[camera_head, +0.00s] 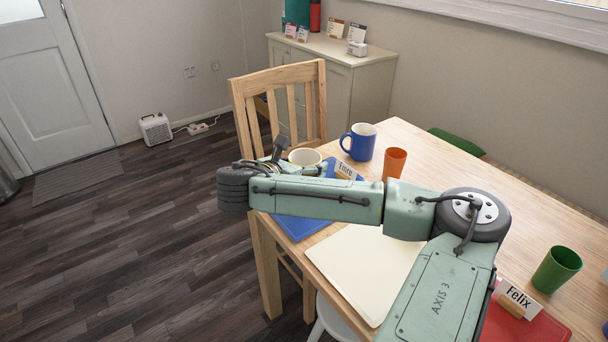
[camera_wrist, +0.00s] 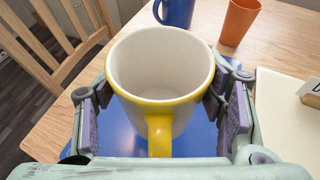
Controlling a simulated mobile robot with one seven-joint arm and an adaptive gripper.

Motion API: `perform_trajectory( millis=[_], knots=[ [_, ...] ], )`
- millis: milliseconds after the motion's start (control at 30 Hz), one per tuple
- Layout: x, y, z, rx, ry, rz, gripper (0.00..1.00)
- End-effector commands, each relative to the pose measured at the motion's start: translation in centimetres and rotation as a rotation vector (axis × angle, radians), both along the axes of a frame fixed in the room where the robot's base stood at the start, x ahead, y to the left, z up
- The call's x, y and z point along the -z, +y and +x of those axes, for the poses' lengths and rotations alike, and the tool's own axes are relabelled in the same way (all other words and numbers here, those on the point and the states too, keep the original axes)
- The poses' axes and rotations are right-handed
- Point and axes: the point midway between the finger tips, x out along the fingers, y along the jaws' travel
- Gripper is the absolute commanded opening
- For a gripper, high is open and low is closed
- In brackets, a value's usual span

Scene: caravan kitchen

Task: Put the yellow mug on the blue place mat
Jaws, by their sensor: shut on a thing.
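The yellow mug (camera_wrist: 160,88), white inside, is upright between the fingers of my gripper (camera_wrist: 163,112) in the wrist view. My gripper is shut on it, with a pad on each side and the handle toward the wrist. The blue place mat (camera_wrist: 110,133) lies beneath the mug; I cannot tell whether the mug's base touches it. In the head view the mug's rim (camera_head: 305,157) shows behind my arm, and the blue mat (camera_head: 300,227) is partly covered by the arm.
A blue mug (camera_head: 362,142) and an orange cup (camera_head: 395,163) stand just beyond the mat. A cream mat (camera_head: 358,263) lies to the right. A green cup (camera_head: 556,269), a "Felix" card (camera_head: 518,297) and a red mat (camera_head: 530,325) are farther right. A wooden chair (camera_head: 285,85) stands behind the table.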

Motion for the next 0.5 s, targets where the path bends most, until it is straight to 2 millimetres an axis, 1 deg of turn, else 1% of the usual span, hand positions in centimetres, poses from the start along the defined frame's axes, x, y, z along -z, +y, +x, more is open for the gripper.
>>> perform_trajectory(
  millis=[33,100,233,333,500],
  knots=[
    [0.1,-0.1,0.5,0.001,-0.001,-0.001,0.25],
    [1.4,-0.1,0.3,0.000,0.002,-0.001,0.25],
    [3.0,-0.1,0.3,0.000,-0.001,-0.001,0.25],
    [3.4,-0.1,0.3,-0.001,-0.002,0.000,0.25],
    [3.4,-0.1,0.3,0.000,-0.003,0.001,0.25]
  ],
)
